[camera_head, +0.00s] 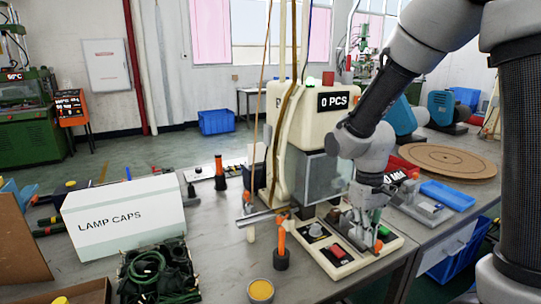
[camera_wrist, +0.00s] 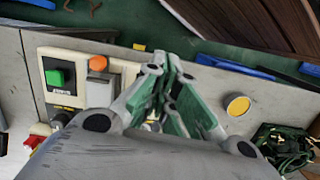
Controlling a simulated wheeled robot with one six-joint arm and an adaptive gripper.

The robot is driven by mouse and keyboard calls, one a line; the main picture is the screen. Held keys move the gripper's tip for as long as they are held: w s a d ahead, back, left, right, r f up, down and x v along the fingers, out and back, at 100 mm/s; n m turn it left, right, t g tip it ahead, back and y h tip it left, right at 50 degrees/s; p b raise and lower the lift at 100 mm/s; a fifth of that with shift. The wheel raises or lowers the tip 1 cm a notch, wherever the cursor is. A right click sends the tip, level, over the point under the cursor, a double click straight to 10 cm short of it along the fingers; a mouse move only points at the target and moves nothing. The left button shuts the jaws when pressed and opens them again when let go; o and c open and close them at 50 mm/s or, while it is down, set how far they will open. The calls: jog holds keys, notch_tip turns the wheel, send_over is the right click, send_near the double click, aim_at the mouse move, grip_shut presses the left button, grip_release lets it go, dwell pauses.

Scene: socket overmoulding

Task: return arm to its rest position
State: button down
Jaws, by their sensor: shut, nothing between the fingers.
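My gripper (camera_head: 372,243) hangs at the end of my arm, low over the right part of the machine's cream control panel (camera_head: 393,244). In the wrist view my gripper (camera_wrist: 178,62) shows its grey links and green pads drawn together, with nothing held. The panel also shows in the wrist view (camera_wrist: 35,45), left of the fingers, with a green button (camera_wrist: 55,77) and an orange knob (camera_wrist: 98,63). In the head view a red button (camera_head: 338,252) is left of my gripper. I cannot tell whether the fingertips touch the panel.
The cream machine (camera_head: 305,112) with its clear guard stands behind the panel. An orange-handled tool (camera_head: 281,245) stands left of it. A lamp caps box (camera_head: 122,220), a green cable bin (camera_head: 155,272) and a yellow round pot (camera_head: 261,290) occupy the bench's left and front.

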jog(key=s+d+r+m+t, duration=0.2)
jog(key=s+d+r, duration=0.3)
jog(key=r, duration=0.4)
jog(key=s+d+r+m+t, duration=0.2)
jog(key=s+d+r+t, duration=0.2)
jog(key=s+d+r, duration=0.2)
notch_tip(320, 180, up, 3)
jog(key=shift+s+f+y, duration=0.1)
jog(key=shift+s+y, duration=0.2)
jog(key=shift+s, duration=0.7)
jog(key=w+a+f+n+g, duration=0.2)
jog(key=w+a+f+n, duration=0.5)
jog(key=w+n, duration=0.3)
jog(key=w+a+f+n+g, duration=0.2)
jog(key=w+a+f+n, duration=0.4)
jog(key=w+a+n, duration=0.3)
jog(key=w+n, duration=0.2)
jog(key=n, duration=0.2)
jog(key=shift+a+f, duration=0.35)
